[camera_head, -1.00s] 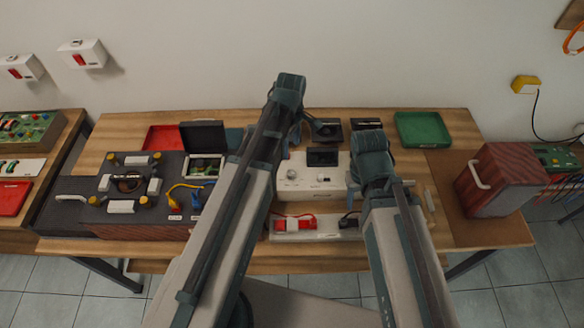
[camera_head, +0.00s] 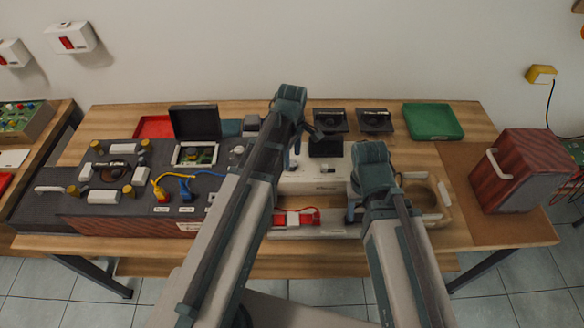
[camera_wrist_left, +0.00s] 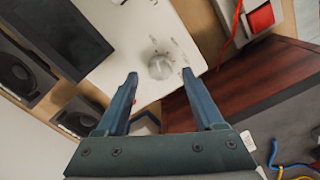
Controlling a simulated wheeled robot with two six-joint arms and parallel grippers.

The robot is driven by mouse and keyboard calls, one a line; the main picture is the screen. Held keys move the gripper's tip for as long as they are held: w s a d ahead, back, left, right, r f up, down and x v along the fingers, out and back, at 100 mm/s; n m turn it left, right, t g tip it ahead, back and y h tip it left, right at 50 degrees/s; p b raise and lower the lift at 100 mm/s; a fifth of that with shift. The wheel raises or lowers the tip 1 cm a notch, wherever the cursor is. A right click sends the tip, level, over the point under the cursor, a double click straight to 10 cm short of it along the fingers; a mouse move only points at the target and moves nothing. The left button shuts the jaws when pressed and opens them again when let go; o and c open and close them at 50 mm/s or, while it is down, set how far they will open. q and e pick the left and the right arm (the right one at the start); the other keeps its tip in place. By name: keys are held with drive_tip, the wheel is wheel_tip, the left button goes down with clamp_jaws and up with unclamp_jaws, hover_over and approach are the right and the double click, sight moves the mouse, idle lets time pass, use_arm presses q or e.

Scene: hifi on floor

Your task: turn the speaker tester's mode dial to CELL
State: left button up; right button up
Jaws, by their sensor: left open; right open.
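The speaker tester is a white box (camera_head: 318,182) with a dark screen (camera_head: 325,148), near the middle of the bench. Its top panel (camera_wrist_left: 125,60) fills the upper middle of the left wrist view. The round pale mode dial (camera_wrist_left: 160,67) stands on that panel with small marks around it; its labels and setting are too small to read. My left gripper (camera_wrist_left: 160,80) is open, with the dial just beyond and between its fingertips, not gripped. In the head view my left arm hides part of the tester. My right gripper (camera_head: 353,207) is open and empty by the tester's right front edge.
A dark amplifier (camera_head: 60,210) with wooden sides stands left of the tester. Two small speakers (camera_head: 330,122) and a green tray (camera_head: 432,121) lie behind. A wooden speaker cabinet (camera_head: 522,170) stands at right.

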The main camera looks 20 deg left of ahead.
sight(292, 165)
use_arm(q)
wheel_tip(292, 165, down, 2)
drive_tip(key=shift+f+b, duration=0.2)
drive_tip(key=shift+b, duration=0.5)
clamp_jaws()
